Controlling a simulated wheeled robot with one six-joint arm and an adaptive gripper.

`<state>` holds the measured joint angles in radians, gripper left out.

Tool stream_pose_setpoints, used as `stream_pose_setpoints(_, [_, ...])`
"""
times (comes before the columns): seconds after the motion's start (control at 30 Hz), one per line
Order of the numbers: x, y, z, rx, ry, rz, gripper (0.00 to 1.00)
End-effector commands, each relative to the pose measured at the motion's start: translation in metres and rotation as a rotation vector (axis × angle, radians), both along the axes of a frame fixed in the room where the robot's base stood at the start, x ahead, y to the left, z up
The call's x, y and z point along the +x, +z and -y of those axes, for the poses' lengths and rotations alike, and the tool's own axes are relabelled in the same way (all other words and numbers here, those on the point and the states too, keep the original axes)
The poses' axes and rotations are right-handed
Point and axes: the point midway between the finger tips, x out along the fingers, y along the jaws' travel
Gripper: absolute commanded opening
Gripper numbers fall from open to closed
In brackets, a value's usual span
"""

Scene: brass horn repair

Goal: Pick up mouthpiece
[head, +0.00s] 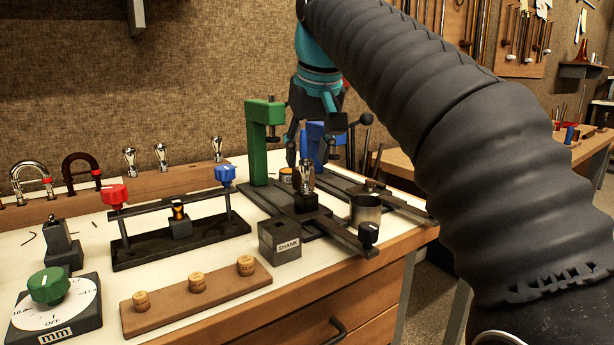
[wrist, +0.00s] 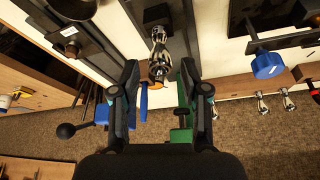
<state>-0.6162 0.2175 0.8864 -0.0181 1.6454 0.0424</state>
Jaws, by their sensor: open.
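A shiny chrome mouthpiece (head: 307,178) stands upright in a dark block on a black rail fixture (head: 345,238), right of centre on the bench. In the wrist view the mouthpiece (wrist: 159,52) lies at the upper middle, just beyond and between the fingertips. My gripper (head: 314,150) is above and behind it in the head view, with the fingers spread apart and empty. Both fingers of my gripper (wrist: 160,76) show in the wrist view. Several similar chrome mouthpieces, one of them here (head: 161,157), stand along the back ledge.
A green post (head: 259,140) and a blue post (head: 317,145) stand close to my gripper. A metal cup (head: 366,212) and a box marked SHANK (head: 280,240) are near the fixture. A rack with red and blue knobs (head: 180,243) lies left.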

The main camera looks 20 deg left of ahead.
Motion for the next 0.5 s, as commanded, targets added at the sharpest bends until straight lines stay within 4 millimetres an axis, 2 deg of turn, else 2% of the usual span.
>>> stream_pose_setpoints(0.3, [0.012, -0.036, -0.008, -0.001, 0.0, -0.002, 0.45])
stream_pose_setpoints(0.5, [0.017, -0.05, -0.011, -0.001, 0.0, -0.001, 0.45])
